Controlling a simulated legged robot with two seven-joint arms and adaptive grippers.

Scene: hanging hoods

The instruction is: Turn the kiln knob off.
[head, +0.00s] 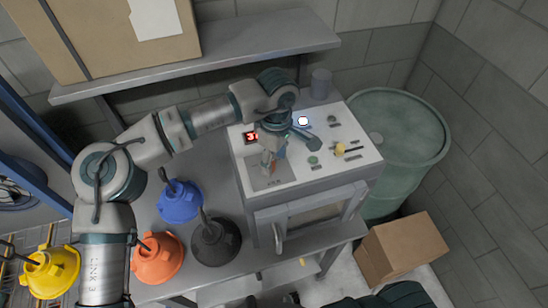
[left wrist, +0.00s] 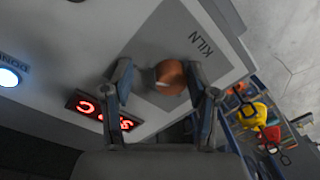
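The kiln (head: 305,190) is a light box with a pale control panel on top. A copper-coloured round knob (left wrist: 170,77) sits on a grey patch beside the printed word KILN in the left wrist view. My left gripper (left wrist: 160,68) is open, with one finger on each side of the knob and gaps visible between fingers and knob. In the head view my left gripper (head: 270,158) is over the panel's left part and mostly hides the knob. The pointing direction of the knob is unclear. My right gripper is not in view.
A lit red display (left wrist: 103,113) and a glowing round button (head: 303,120) are on the panel, with a yellow knob (head: 340,149) to the right. Blue (head: 180,203), orange (head: 158,258) and black (head: 216,243) hoods stand left of the kiln. A green barrel (head: 400,140) stands right.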

